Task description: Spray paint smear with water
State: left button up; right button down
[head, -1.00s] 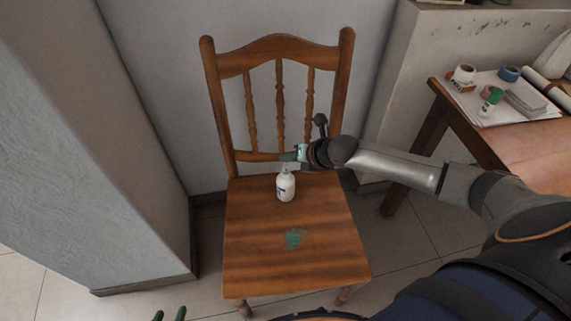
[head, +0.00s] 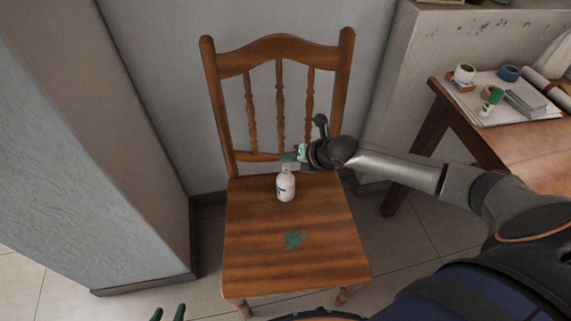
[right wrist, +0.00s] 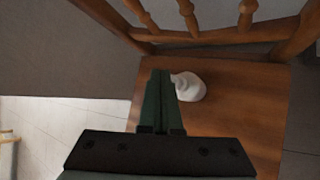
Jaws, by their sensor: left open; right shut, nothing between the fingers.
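A green paint smear (head: 294,239) lies on the seat of the wooden chair (head: 300,270). A white spray bottle (head: 286,188) stands upright on the seat behind the smear; it also shows in the right wrist view (right wrist: 189,88). My right gripper (head: 288,158) is shut and empty at the top of the bottle, and its fingers hide part of the bottle's head. In the right wrist view its green fingers (right wrist: 160,85) are together beside the bottle; I cannot tell whether they touch it. My left gripper (head: 170,313) is open and empty at the bottom edge, with only its fingertips showing.
The chair's back (head: 280,60) rises close behind the bottle. A wooden table (head: 530,145) at the right holds tape rolls (head: 509,73), papers and a small green-capped bottle (head: 491,99). A grey wall pillar (head: 110,150) stands left of the chair.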

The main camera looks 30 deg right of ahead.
jog(key=shift+f, duration=0.4)
jog(key=shift+f+b, duration=0.45)
jog(key=shift+f, duration=0.1)
dwell(0.5)
jog(key=shift+r, duration=0.1)
jog(key=shift+r+p, duration=0.65)
jog(key=shift+p, duration=0.2)
jog(key=shift+r, duration=0.2)
